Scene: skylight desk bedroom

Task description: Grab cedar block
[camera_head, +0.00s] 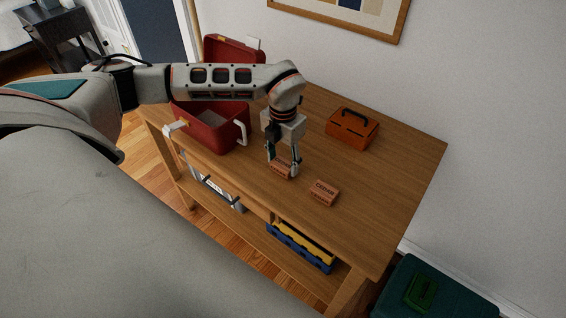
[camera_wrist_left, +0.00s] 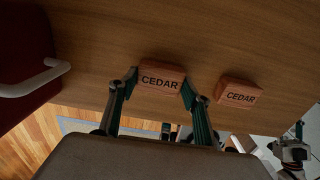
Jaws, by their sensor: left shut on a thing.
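Two reddish-brown blocks marked CEDAR are in view. One cedar block (camera_head: 281,170) is between the fingers of my left gripper (camera_head: 283,172), at the table's front part; the fingers partly cover it. In the left wrist view this block (camera_wrist_left: 161,77) sits between the two fingertips of the left gripper (camera_wrist_left: 158,85), one on each side, and the gripper is shut on it. I cannot tell whether the block still touches the table. The other cedar block (camera_head: 323,193) lies on the table to the right, apart from the gripper, and shows in the left wrist view (camera_wrist_left: 238,93).
The wooden table (camera_head: 390,185) holds an open red box (camera_head: 222,130) with a white handle at left and an orange box (camera_head: 352,128) at the back. A blue and yellow crate (camera_head: 301,247) is on the lower shelf. The table's right part is clear.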

